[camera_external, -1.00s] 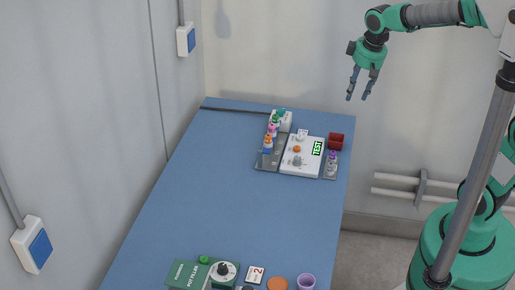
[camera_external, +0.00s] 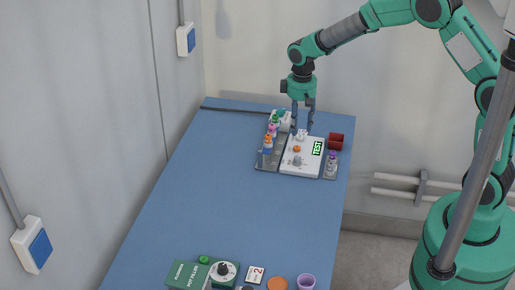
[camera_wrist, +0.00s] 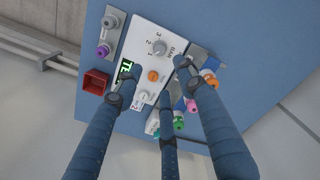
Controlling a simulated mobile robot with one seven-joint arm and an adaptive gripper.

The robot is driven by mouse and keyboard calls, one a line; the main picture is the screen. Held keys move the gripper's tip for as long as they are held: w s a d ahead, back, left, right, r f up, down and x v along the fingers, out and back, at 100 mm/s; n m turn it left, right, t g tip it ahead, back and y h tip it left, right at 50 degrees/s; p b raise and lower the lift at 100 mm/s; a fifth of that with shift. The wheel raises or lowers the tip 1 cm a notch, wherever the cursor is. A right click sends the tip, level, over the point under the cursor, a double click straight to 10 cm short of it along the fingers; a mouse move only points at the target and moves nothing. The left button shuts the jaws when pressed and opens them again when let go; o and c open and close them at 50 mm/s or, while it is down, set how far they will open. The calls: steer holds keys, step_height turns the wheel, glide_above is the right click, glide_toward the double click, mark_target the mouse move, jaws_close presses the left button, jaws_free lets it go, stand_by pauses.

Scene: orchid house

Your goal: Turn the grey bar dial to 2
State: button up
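The grey bar dial (camera_external: 297,160) stands on a white panel (camera_external: 290,170) near the far end of the blue table. An orange knob (camera_wrist: 153,76) and a white knob (camera_wrist: 143,97) are on the same panel. My gripper (camera_external: 302,128) points down above the far end of the panel, its fingers apart and empty. In the wrist view my gripper (camera_wrist: 156,77) spreads around the orange knob's area, apart from the grey dial.
A lit green TEST display (camera_external: 317,148) is on the panel. A red box (camera_external: 336,141) and a purple-topped connector (camera_external: 332,158) are right of it; several coloured connectors (camera_external: 268,142) are left. A green pot filler box (camera_external: 187,273) is at the near end. The table's middle is clear.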

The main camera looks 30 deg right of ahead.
mark_target(298, 157)
stand_by(0.4)
step_height(298, 157, down, 14)
steer(key=shift+r+b, duration=0.1)
steer(key=shift+b, duration=1)
steer(key=shift+c, duration=0.5)
jaws_close()
